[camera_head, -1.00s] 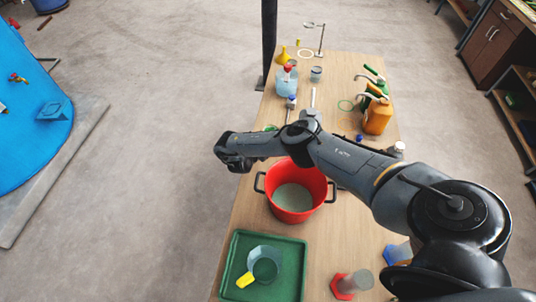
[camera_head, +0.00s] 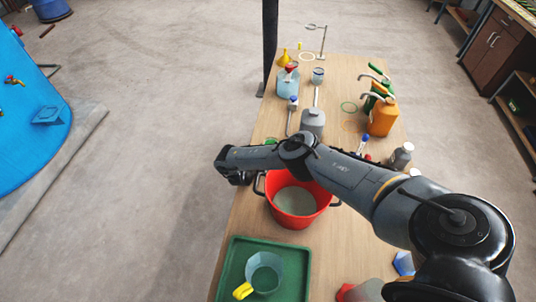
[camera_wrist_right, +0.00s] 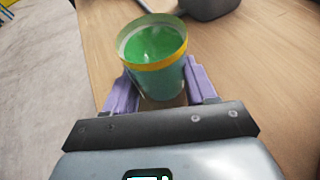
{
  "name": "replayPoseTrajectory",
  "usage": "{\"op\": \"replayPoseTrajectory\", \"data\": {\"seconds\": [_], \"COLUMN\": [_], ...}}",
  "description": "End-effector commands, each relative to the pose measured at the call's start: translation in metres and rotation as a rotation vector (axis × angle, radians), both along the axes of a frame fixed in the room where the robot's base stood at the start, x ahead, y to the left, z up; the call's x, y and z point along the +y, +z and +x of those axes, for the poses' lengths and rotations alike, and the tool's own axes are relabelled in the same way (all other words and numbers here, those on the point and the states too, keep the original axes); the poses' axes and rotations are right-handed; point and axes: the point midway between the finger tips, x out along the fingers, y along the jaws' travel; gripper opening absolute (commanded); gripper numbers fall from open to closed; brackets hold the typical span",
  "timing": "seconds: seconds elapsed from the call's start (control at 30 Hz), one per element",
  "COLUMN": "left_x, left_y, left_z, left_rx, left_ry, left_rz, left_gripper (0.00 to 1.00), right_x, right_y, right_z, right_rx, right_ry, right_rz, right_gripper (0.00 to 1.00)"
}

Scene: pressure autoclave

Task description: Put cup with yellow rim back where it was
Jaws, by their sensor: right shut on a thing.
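The cup with the yellow rim (camera_wrist_right: 155,62) is upright in the right wrist view, with a green inside. My right gripper (camera_wrist_right: 160,88) is shut on it, with a purple finger on each side. Wooden tabletop lies beneath; I cannot tell whether the cup touches it. A small green patch shows just above the forearm by the table's left edge, perhaps the cup. Thin rings lie on the table (camera_head: 340,72): a pale yellowish one (camera_head: 307,57), a green one (camera_head: 348,106) and an orange one (camera_head: 352,125). My left gripper is not in view.
Orange (camera_head: 382,118) and green bottles stand right. A small cup (camera_head: 318,75) stands farther back.

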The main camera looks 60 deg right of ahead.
Motion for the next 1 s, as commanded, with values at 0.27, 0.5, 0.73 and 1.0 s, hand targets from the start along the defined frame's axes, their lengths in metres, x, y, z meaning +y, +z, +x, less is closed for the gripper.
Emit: {"op": "replayPoseTrajectory", "data": {"seconds": [0.27, 0.5, 0.73, 1.0], "left_x": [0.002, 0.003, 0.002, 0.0], "left_y": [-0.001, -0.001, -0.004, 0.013], "left_z": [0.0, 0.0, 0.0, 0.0], "left_rx": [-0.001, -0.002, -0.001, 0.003], "left_ry": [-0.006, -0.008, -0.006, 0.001], "left_rz": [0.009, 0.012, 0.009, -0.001], "left_gripper": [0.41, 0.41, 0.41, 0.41], "right_x": [0.0, 0.0, 0.0, 0.016], "right_y": [-0.002, -0.002, -0.004, 0.009], "right_z": [0.0, 0.0, 0.0, 0.0], "right_rx": [0.0, 0.0, 0.0, 0.0], "right_ry": [0.0, 0.0, 0.0, 0.001], "right_rz": [0.0, 0.0, 0.0, 0.001], "right_gripper": [0.65, 0.81, 0.81, 0.81]}}
